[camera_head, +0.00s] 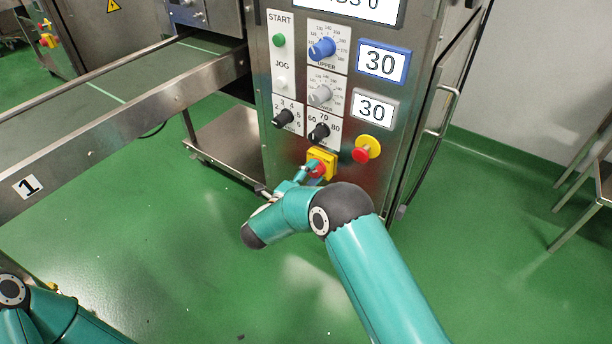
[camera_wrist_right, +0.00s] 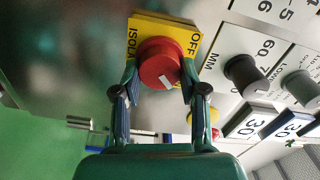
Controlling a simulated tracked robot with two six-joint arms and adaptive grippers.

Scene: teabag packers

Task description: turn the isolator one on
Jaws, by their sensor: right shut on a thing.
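The isolator is a red rotary knob (camera_wrist_right: 159,64) on a yellow plate (camera_head: 322,158), low on the front of the steel control cabinet. In the right wrist view the plate (camera_wrist_right: 172,28) shows the lettering "ISOL" and "OFF", and the knob carries a pale mark near its edge. My right gripper (camera_wrist_right: 158,84) has a finger on each side of the red knob and is shut on it. In the head view my right gripper (camera_head: 312,170) reaches the isolator from the lower left and partly covers it. My left gripper is out of view.
A yellow-collared red button (camera_head: 366,150) sits right of the isolator. Black knobs (camera_head: 319,132), a blue knob (camera_head: 322,47) and a green button (camera_head: 279,40) are above. A conveyor (camera_head: 120,120) marked 1 runs left.

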